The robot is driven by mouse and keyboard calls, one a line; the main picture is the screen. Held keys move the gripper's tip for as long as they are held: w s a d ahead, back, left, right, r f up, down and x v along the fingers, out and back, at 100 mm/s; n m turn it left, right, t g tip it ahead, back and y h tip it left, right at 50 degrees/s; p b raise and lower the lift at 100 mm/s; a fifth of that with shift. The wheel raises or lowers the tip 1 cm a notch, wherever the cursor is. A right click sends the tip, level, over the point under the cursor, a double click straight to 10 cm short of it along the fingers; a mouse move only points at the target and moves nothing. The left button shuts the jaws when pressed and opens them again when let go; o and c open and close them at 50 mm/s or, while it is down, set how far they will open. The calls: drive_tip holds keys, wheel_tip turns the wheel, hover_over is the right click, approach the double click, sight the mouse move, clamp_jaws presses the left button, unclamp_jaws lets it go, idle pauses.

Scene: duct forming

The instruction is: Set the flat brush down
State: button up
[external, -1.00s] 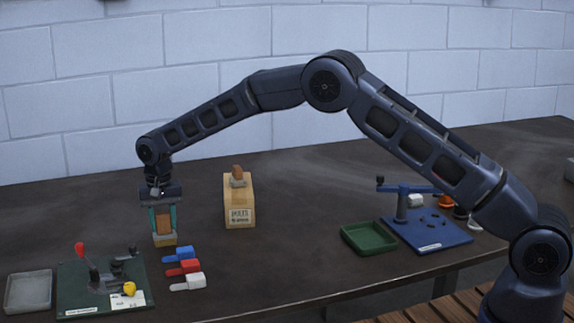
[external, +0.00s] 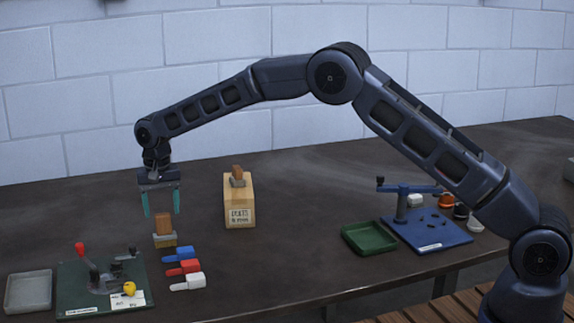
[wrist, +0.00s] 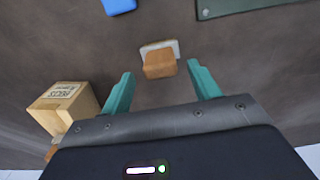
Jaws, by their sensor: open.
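The flat brush (external: 164,231) stands upright on the dark table, with its brown wooden handle up and its pale bristle end down. It also shows in the wrist view (wrist: 159,64), just beyond and between the fingertips. My gripper (external: 161,207) is open and empty above the brush, with a gap between its teal fingertips and the handle top. In the wrist view the two fingers (wrist: 162,77) are spread wide on either side, touching nothing.
A cardboard box (external: 239,203) with a brown-handled item on top stands to the right. Blue, red and white small tools (external: 184,268) lie in front. A green board with a red-knobbed device (external: 75,275) and a grey tray (external: 29,292) are front left. A green tray (external: 369,239) and blue board (external: 430,236) are at right.

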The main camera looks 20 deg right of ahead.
wheel_tip(320, 180, up, 8)
drive_tip(key=shift+f, duration=0.2)
drive_tip(key=w+d+r, duration=0.2)
drive_tip(key=d+r, duration=1.3)
drive_tip(key=d, duration=0.4)
drive_tip(key=s+d+r+t, duration=0.1)
drive_tip(key=s+d+r, duration=0.2)
drive_tip(key=d, duration=0.4)
drive_tip(key=s+d+r, duration=0.3)
drive_tip(key=d+r, duration=0.1)
drive_tip(key=d, duration=0.3)
drive_tip(key=s+d+r+t, duration=0.1)
drive_tip(key=s+d+r, duration=0.15)
drive_tip(key=d, duration=0.55)
drive_tip(key=s+d+r, duration=0.3)
drive_tip(key=s+d, duration=0.5)
drive_tip(key=d, duration=0.2)
drive_tip(key=s+d+f+t, duration=0.1)
drive_tip(key=s+d+f, duration=0.2)
drive_tip(key=s+d, duration=0.2)
drive_tip(key=s+d+f, duration=0.3)
drive_tip(key=s+d, duration=0.2)
drive_tip(key=s, duration=0.6)
drive_tip(key=s+d+f+t, duration=0.1)
drive_tip(key=s+d+f, duration=0.1)
drive_tip(key=s+d, duration=0.4)
drive_tip(key=s, duration=0.3)
drive_tip(key=shift+f+t, duration=0.3)
drive_tip(key=shift+f, duration=0.1)
